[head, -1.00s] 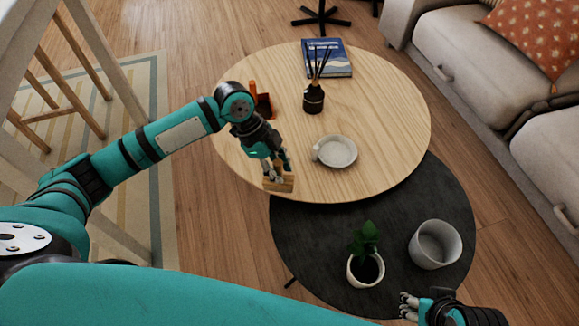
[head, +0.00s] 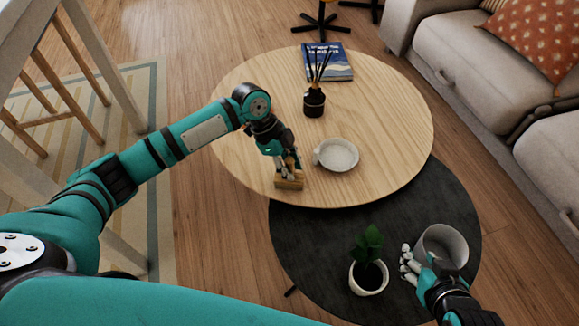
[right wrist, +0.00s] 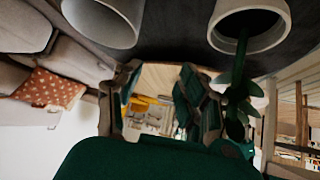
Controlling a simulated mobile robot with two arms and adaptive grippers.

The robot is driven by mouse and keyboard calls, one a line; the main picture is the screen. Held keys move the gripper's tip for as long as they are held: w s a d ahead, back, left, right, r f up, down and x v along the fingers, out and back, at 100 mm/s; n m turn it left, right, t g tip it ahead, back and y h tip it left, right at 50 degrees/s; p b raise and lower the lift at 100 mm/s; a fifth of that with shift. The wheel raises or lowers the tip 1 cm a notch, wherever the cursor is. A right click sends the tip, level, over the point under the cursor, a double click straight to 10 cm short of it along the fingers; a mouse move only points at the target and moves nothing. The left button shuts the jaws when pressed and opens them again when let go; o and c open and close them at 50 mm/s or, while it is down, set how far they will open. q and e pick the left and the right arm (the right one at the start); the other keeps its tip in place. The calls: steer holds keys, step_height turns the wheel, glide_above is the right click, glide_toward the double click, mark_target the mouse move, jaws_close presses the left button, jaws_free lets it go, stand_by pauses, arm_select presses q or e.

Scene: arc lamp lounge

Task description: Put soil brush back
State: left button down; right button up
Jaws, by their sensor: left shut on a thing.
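My left gripper (head: 286,166) is shut on a small wooden block-like piece, which I take to be the soil brush (head: 290,182). It holds the brush at the front edge of the round wooden table, left of the white dish; whether the brush touches the table I cannot tell. My right gripper (head: 408,264) is open and empty between the potted plant and the grey pot, close to the pot's left side. In the right wrist view its fingers (right wrist: 160,95) stand apart with nothing between them.
The white dish (head: 337,155), reed diffuser (head: 314,103) and blue book (head: 330,62) are on the wooden table (head: 385,120). The potted plant (head: 368,278) and grey pot (head: 441,250) stand on the lower dark table (head: 310,245). A sofa (head: 470,75) borders the right.

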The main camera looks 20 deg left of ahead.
arm_select(q)
steer(key=c, duration=1.1)
jaws_free()
steer(key=shift+f, duration=0.1)
